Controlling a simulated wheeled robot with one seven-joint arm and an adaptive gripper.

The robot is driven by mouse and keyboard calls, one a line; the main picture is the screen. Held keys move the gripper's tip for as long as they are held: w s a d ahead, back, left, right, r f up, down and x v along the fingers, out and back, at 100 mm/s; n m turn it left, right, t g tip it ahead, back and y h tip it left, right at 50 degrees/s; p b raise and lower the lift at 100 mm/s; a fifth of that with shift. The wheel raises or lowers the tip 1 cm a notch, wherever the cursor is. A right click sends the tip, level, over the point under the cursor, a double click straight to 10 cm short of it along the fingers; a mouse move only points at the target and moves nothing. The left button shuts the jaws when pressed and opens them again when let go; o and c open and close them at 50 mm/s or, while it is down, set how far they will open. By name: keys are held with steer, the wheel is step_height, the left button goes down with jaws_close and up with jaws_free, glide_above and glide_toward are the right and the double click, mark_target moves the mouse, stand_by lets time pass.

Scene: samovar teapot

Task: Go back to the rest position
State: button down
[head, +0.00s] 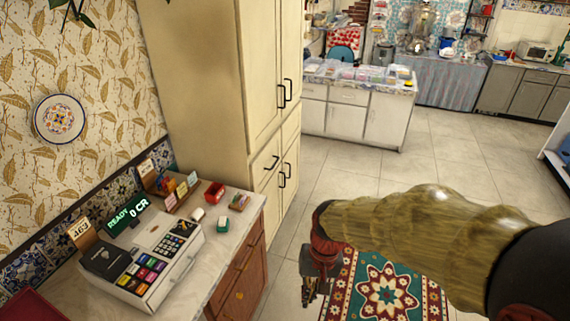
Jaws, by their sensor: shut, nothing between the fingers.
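My arm reaches in from the lower right of the head view, with a greenish-gold sleeve-like link. My gripper (312,290) hangs from a dark red wrist near the bottom middle and points down. Its fingers are small and dark here, and they are shut with nothing held. It hangs in front of the floor, between the wooden counter and the patterned rug, apart from both. The samovar (421,27) stands far off on the back counter, near the top of the view.
A counter (236,215) at the left holds a cash register (150,262) and small boxes. A tall cream cabinet (205,85) stands behind it. A white island (345,117) stands further back. A patterned rug (385,290) lies below my arm. The tiled floor (370,170) beyond is clear.

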steer(key=s+d+r+t+h+b, duration=0.1)
steer(key=s+d+r+t+b, duration=0.2)
steer(key=s+d+r+t, duration=0.3)
steer(key=s+d+r, duration=0.4)
steer(key=d+r, duration=0.3)
steer(key=shift+s+r+b, duration=0.35)
steer(key=shift+a, duration=0.1)
